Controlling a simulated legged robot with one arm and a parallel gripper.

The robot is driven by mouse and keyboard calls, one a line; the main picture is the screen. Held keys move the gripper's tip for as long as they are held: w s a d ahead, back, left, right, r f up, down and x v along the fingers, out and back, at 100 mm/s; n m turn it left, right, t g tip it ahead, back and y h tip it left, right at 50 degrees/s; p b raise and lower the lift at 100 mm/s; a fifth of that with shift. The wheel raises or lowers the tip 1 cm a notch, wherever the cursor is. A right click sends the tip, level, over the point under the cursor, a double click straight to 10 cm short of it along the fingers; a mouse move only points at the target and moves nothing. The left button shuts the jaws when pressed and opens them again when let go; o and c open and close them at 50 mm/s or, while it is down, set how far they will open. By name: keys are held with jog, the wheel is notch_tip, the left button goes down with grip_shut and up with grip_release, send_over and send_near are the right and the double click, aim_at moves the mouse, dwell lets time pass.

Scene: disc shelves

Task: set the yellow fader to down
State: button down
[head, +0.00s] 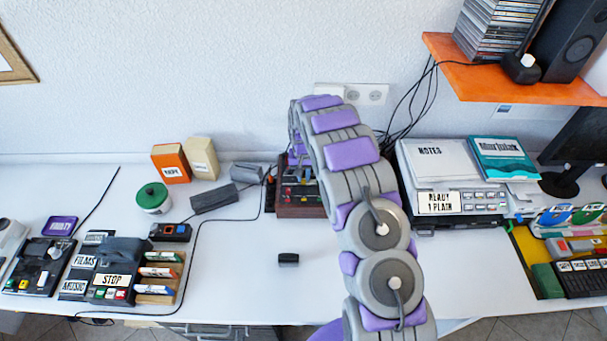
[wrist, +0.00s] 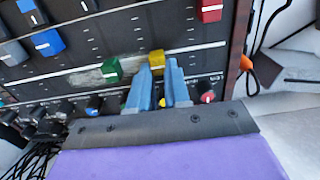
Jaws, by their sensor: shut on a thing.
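The yellow fader (wrist: 157,60) is a small yellow cap with a pale line on a dark mixer panel (wrist: 135,40) in the wrist view. It sits low in the picture, close to the row of knobs, with scale marks running above it. My gripper (wrist: 159,68) has blue fingers, shut on the yellow fader with one on either side; the fingers partly cover it.
A green fader (wrist: 111,70) is close left of my fingers, and a red fader (wrist: 209,11) is higher at right. A red-capped knob (wrist: 208,96) is just right of the fingers. Loose cables (wrist: 275,50) are beyond the mixer's right side.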

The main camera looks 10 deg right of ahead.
aim_at(303, 191)
dwell(0.4)
jog(key=shift+s+a+p, duration=0.25)
jog(key=shift+s+p, duration=0.1)
jog(key=shift+s, duration=0.75)
jog(key=shift+s+a+p, duration=0.2)
jog(key=shift+s+p, duration=0.15)
jog(key=shift+s, duration=0.75)
jog(key=c, duration=1.1)
grip_release()
notch_tip(303, 191, up, 17)
jog(key=p, duration=0.3)
jog(key=shift+w+a+r, duration=0.1)
jog(key=shift+r, duration=0.05)
